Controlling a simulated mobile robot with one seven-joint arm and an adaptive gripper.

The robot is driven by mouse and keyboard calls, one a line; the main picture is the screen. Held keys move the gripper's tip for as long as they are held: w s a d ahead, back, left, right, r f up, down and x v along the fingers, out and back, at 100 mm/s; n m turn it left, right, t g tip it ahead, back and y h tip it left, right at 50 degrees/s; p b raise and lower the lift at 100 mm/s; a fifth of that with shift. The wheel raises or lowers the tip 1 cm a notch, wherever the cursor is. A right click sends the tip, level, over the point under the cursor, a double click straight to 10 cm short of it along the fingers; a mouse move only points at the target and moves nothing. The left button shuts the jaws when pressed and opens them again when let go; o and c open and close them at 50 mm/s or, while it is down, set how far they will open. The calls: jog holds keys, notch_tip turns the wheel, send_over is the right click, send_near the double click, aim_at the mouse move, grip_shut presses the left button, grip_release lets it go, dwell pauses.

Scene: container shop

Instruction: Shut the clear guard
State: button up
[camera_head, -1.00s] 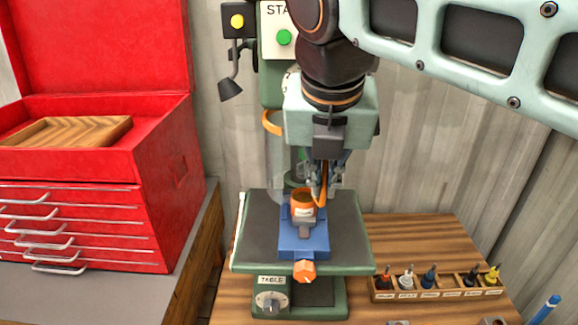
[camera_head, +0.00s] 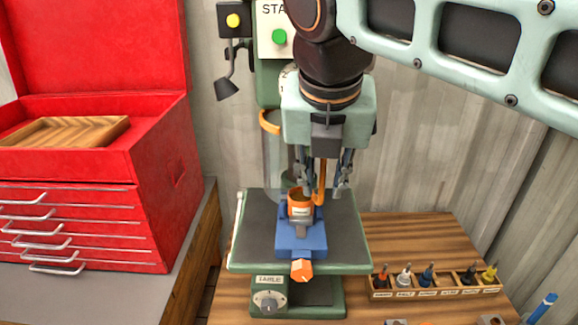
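The clear guard (camera_head: 272,155) is a see-through curved shield with an orange band near its top, on the front of the green drill press (camera_head: 267,85). My gripper and wrist hide its right part. An upright orange bar, apparently the guard's handle (camera_head: 321,180), runs down between my fingers. My gripper (camera_head: 325,189) points down with its fingers spread, one on each side of the bar; I cannot tell whether either touches it. An orange cup-like workpiece (camera_head: 300,204) sits in the blue vise (camera_head: 301,240) just below and left of my fingers.
The drill press table (camera_head: 253,225) carries the vise, with an orange knob (camera_head: 301,270) in front. A red tool chest (camera_head: 168,150) stands at left.

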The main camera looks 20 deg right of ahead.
jog(key=v, duration=1.2)
jog(key=shift+s, duration=0.1)
